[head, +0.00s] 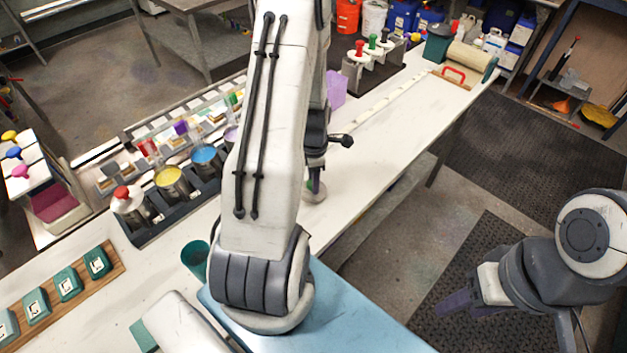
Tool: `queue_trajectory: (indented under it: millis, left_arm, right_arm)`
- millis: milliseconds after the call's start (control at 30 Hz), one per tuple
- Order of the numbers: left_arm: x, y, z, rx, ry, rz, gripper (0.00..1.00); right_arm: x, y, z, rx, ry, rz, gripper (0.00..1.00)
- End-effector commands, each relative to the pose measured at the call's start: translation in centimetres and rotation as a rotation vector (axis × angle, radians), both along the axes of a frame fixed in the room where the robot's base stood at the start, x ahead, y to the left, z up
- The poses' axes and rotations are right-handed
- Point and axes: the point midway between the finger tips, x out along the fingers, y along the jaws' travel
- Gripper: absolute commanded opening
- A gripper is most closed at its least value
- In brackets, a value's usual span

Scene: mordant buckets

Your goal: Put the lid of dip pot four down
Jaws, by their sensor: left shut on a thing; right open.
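My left gripper (315,176) points down over the white bench (375,130), right of my large white forearm. It is shut on a pale round lid (314,195), mostly hidden by the gripper; I cannot tell whether the lid touches the bench. The dip pots stand in a dark rack (150,232): one with a red-knobbed lid (127,203), an open yellow one (169,177), an open blue one (205,155), and an open purple one (231,134) partly behind my arm. My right gripper (462,303) is open and empty at the lower right, over the floor.
A green cup (195,258) stands beside my forearm. Bare bench lies right of my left gripper. Green labelled blocks (68,284) line the left.

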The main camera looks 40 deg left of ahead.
Motion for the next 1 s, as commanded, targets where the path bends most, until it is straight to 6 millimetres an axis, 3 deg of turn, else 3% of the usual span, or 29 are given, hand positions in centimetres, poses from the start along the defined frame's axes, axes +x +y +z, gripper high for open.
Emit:
queue_trajectory:
  millis: [133,533,567,600,633,1000]
  left_arm:
    - [0.0,0.0,-1.3,0.0,0.0,0.0,0.0]
    - [0.0,0.0,-1.9,0.0,-0.001,0.0,0.0]
    - [0.0,0.1,-1.8,0.001,-0.002,0.0,0.47]
    - [0.0,0.1,-1.8,0.001,-0.002,0.0,0.62]
    - [0.0,0.1,-1.8,0.001,-0.002,0.0,0.69]
    - [0.0,0.1,-1.3,0.001,-0.002,-0.001,0.69]
  right_arm:
    - [0.0,0.0,0.6,0.0,0.0,0.001,0.5]
    - [0.0,0.0,0.1,0.0,0.0,0.001,0.5]
    - [0.0,0.0,0.2,0.0,0.0,0.001,0.5]
    - [0.0,0.0,0.3,0.0,0.0,0.001,0.5]
    - [0.0,0.0,0.3,0.0,0.0,0.001,0.5]
    - [0.0,0.0,0.6,0.0,0.0,0.001,0.5]
